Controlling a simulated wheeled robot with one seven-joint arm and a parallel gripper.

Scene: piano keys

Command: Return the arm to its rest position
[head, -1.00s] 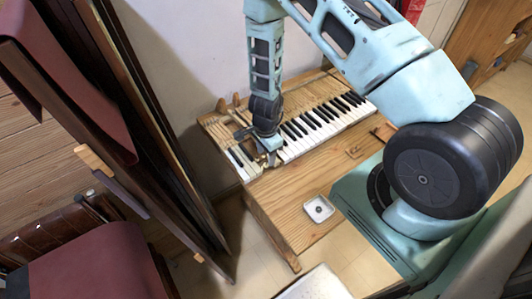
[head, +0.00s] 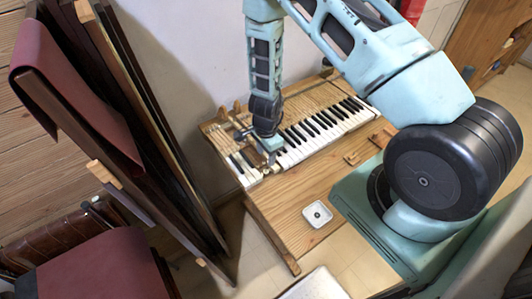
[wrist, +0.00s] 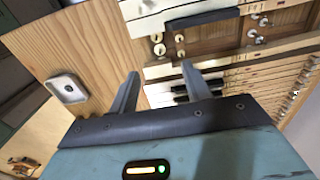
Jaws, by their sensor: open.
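My gripper (head: 272,158) hangs from my arm near the left part of the piano keyboard (head: 330,128) in the head view. In the wrist view its two fingers (wrist: 160,72) are spread apart with nothing between them. The keyboard has white and black keys and sits on a wooden table. A gap in the key row shows bare wood and small metal pins (wrist: 180,45) in the wrist view. Whether the fingertips touch anything is hard to tell.
A small white square dish (head: 317,214) lies on the wooden table (head: 285,205), and also shows in the wrist view (wrist: 66,88). Tall dark frames (head: 150,130) lean at the left, beside a dark red seat (head: 100,272). A wall is behind the keyboard.

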